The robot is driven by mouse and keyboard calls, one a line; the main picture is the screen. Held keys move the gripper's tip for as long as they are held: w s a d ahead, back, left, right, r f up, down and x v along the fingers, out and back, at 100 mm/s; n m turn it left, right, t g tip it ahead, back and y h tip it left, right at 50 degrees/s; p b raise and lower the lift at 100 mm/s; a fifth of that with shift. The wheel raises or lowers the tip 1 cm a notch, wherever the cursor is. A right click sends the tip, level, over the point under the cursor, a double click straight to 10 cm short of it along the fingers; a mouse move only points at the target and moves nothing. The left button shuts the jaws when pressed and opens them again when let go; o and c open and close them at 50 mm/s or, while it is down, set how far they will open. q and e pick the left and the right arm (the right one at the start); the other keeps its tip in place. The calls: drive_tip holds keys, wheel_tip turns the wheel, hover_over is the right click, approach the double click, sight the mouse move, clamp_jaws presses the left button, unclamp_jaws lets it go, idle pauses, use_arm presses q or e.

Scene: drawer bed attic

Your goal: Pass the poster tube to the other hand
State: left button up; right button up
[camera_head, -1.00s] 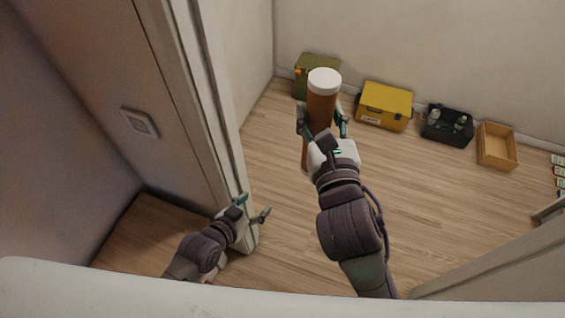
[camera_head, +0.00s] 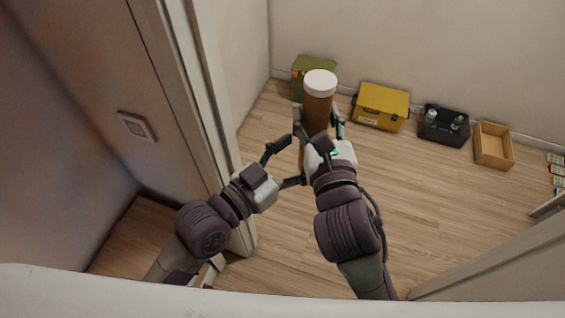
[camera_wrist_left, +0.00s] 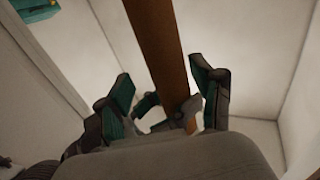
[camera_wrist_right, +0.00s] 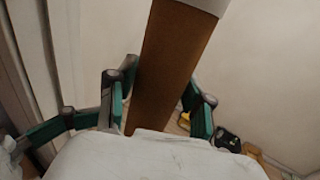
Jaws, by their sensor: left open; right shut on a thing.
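The poster tube (camera_head: 317,112) is brown with a white cap and stands roughly upright in the head view. My right gripper (camera_head: 319,124) is shut on it below the cap. The tube also shows between the right fingers in the right wrist view (camera_wrist_right: 165,60). My left gripper (camera_head: 290,163) is open, lower and to the left, with its fingers near the tube's lower part. In the left wrist view the tube (camera_wrist_left: 158,45) runs down between the open left fingers (camera_wrist_left: 168,95). Whether they touch it I cannot tell. The tube's lower end is mostly hidden behind my right gripper.
A green box (camera_head: 311,72), a yellow case (camera_head: 381,105), a black caddy with bottles (camera_head: 444,125) and a wooden crate (camera_head: 494,146) line the back wall. A door frame (camera_head: 190,110) stands close on the left. The wooden floor (camera_head: 415,190) in the middle is clear.

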use_arm(q)
drive_tip(key=x, duration=0.8)
drive_tip(key=shift+s, duration=0.1)
drive_tip(key=shift+s, duration=0.1)
drive_tip(key=c, duration=1)
drive_tip(key=shift+d, duration=0.1)
drive_tip(key=shift+c, duration=0.8)
drive_tip(key=shift+r, duration=0.1)
clamp_jaws()
use_arm(e)
drive_tip(key=o, duration=1.3)
